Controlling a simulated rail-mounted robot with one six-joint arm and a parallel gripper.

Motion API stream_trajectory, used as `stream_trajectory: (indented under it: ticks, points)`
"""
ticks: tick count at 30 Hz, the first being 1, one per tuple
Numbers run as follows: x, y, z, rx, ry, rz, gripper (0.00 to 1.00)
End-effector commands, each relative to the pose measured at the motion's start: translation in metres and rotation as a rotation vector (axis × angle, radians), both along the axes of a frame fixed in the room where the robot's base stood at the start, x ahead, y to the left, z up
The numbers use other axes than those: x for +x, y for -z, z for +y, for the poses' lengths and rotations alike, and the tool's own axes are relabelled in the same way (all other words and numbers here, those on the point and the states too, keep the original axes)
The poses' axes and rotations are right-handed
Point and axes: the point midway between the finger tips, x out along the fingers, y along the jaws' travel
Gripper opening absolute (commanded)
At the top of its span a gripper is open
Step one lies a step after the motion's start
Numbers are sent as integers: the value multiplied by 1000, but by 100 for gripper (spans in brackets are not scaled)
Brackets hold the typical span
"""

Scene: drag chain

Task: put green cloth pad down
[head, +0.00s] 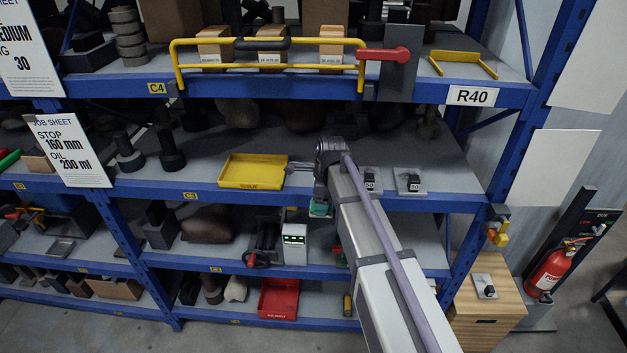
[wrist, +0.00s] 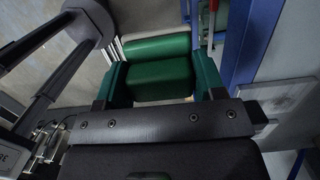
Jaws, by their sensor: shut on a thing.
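The green cloth pad (wrist: 158,80) is between the two jaws of my gripper (wrist: 160,90) in the wrist view. The gripper is shut on it. The pad looks folded or thick, with a rounded green part at its far side. In the head view my gripper (head: 319,208) is at the end of my arm, by the front edge of the middle shelf. Only a small teal-green bit shows there, and my arm hides most of the rest. I cannot tell whether the pad touches any surface.
A yellow tray (head: 252,171) lies on the middle shelf left of my arm. Two small black items on grey plates (head: 411,182) sit to its right. A red tray (head: 279,299) is on the bottom shelf. A blue post (wrist: 257,45) stands close on the right in the wrist view.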

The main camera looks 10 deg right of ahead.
Motion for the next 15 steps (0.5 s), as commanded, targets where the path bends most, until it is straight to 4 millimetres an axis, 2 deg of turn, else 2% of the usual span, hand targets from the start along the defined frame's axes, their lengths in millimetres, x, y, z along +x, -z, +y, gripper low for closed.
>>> stream_trajectory:
  ticks: [12, 15]
  points:
    - [133, 0, -28, 0, 1, 0, 44]
    - [152, 0, -33, 0, 0, 0, 44]
